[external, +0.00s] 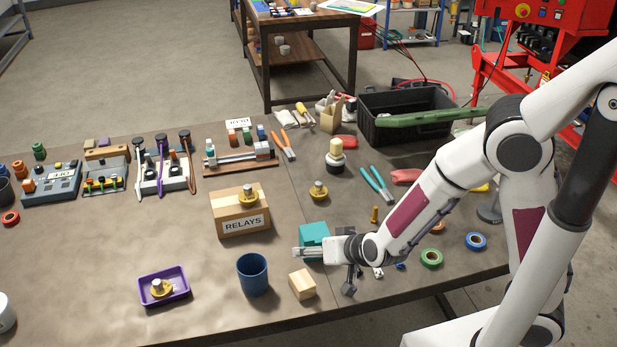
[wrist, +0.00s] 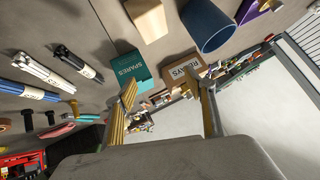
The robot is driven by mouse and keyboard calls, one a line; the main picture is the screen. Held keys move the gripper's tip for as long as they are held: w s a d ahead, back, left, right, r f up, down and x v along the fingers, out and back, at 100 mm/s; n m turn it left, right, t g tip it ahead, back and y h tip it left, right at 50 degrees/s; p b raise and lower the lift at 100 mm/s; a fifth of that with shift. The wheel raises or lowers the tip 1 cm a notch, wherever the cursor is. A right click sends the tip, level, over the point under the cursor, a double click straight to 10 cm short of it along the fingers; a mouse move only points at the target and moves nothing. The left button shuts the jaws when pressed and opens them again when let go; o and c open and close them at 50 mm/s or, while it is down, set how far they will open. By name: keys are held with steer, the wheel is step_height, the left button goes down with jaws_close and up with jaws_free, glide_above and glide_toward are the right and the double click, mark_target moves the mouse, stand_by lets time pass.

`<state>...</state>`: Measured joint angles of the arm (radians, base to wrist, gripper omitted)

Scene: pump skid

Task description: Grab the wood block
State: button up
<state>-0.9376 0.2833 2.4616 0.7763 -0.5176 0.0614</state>
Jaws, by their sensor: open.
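The wood block (external: 302,284) is a small pale block on the table near its front edge, just right of the blue cup. In the wrist view the wood block (wrist: 148,18) shows at the top, left of the blue cup. My gripper (external: 302,252) is above and behind the block in the external view, pointing left in front of the teal box. In the wrist view my gripper (wrist: 168,92) has its two fingers well apart with nothing held between them. The block lies outside the fingers and is not touched.
The blue cup (external: 253,275) stands close beside the block. The teal SPARES box (external: 314,233) is right by my gripper, and the RELAYS box (external: 240,212) is further left. A purple tray (external: 164,299) lies left of the cup. Tape rolls and tools lie to the right.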

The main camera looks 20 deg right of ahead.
mark_target(308, 289)
steer(key=s+f, duration=0.1)
steer(key=f, duration=0.1)
steer(key=s+a+f+t, duration=0.1)
steer(key=f, duration=0.1)
steer(key=s+a+f+n+t+h, duration=0.1)
steer(key=s+f, duration=0.1)
steer(key=f, duration=0.1)
steer(key=shift+a, duration=0.15)
steer(key=shift+s+f+t, duration=0.45)
steer(key=shift+s+t, duration=0.15)
steer(key=shift+s+f+n+t, duration=0.35)
steer(key=shift+s+n+t, duration=0.25)
steer(key=shift+s+t, duration=0.25)
steer(key=shift+w, duration=0.1)
steer(key=shift+x, duration=1.2)
steer(key=shift+x, duration=2.6)
steer(key=shift+w+r, duration=0.1)
steer(key=shift+r, duration=0.05)
steer(key=c, duration=1.2)
